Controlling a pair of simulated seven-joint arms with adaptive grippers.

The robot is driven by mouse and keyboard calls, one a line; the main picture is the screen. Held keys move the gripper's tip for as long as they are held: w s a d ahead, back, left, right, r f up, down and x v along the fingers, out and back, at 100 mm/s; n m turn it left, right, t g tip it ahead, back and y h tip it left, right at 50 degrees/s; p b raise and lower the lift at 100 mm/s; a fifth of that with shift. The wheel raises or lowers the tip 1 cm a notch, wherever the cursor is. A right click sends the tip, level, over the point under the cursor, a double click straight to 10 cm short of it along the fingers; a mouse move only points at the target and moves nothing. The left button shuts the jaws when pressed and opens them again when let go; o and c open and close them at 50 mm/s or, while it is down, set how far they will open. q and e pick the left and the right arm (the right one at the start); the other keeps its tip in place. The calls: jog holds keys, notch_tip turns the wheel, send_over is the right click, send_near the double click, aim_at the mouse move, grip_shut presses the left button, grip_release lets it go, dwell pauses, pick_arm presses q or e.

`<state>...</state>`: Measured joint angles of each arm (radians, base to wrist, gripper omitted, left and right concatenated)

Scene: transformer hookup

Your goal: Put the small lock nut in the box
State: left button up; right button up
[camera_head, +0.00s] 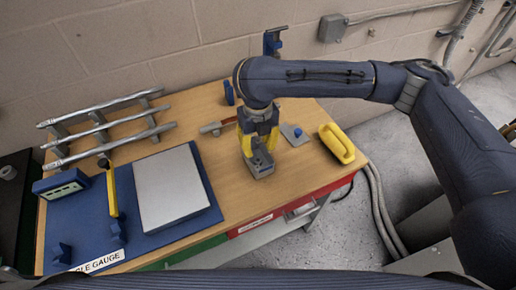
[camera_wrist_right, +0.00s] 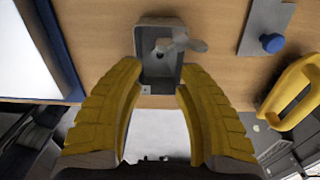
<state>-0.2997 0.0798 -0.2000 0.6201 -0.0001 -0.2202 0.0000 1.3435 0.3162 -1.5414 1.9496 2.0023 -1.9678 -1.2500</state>
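A small grey open box (camera_head: 260,166) stands on the wooden table under my right gripper (camera_head: 258,150). In the right wrist view the box (camera_wrist_right: 158,82) lies between and just beyond the two yellow fingers of the gripper (camera_wrist_right: 162,76). The fingers are spread apart with nothing held between them. A small light-grey piece (camera_wrist_right: 184,43) shows at the box's far right edge, with a rounded end inside the box; I cannot tell whether it is the lock nut. No other lock nut can be made out. My left gripper is not in view.
A grey plate with a blue knob (camera_head: 297,132) and a yellow handled tool (camera_head: 337,144) lie right of the box. A blue board (camera_head: 140,240) with a pale panel (camera_head: 170,187) is at left, metal rods (camera_head: 107,127) behind it. The table's front edge is close to the box.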

notch_tip(320, 180, up, 11)
dwell(0.5)
